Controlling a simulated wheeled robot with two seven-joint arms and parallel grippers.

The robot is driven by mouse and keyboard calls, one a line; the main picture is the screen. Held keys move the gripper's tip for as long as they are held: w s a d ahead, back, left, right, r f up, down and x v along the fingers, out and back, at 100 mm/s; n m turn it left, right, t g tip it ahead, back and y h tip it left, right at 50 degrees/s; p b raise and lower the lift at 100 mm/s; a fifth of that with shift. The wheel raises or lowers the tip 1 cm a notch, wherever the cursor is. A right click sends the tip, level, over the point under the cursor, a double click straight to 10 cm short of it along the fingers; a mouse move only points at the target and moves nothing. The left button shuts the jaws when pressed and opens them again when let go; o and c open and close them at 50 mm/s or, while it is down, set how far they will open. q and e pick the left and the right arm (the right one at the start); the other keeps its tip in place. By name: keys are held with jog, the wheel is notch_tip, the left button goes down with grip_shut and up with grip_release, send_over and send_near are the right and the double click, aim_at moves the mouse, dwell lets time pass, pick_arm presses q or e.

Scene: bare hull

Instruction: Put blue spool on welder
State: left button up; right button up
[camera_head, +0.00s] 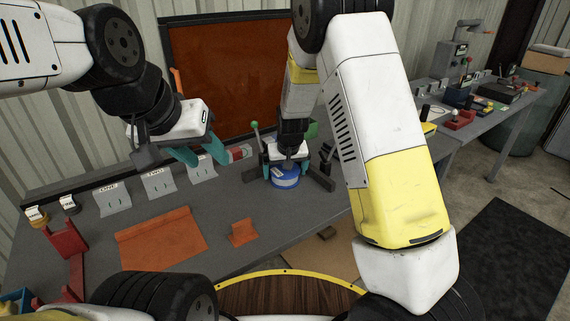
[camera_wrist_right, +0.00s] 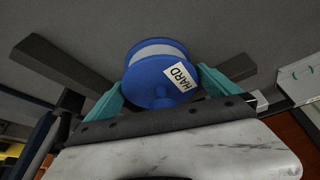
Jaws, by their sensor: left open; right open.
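The blue spool (camera_head: 286,181) is on the grey bench in the head view, under my right gripper (camera_head: 287,168). In the right wrist view, the spool (camera_wrist_right: 160,75) has a white band and a label reading HARD. It lies between the teal fingers of my right gripper (camera_wrist_right: 160,92), which is open around it. I cannot tell whether the fingers touch it. My left gripper (camera_head: 202,154) is open and empty above the back of the bench, left of the spool. I cannot tell for sure which thing is the welder; my right arm hides part of the bench.
Dark bars (camera_wrist_right: 60,65) flank the spool. A green-knobbed lever (camera_head: 255,135) stands behind it. Numbered grey holders (camera_head: 112,199) line the bench's back left. Orange mats (camera_head: 165,238) lie in front. A red stand (camera_head: 68,250) is far left. A grey machine (camera_head: 448,60) stands back right.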

jog(key=c, duration=1.6)
jog(key=shift+c, duration=0.8)
jog(key=shift+r, duration=0.15)
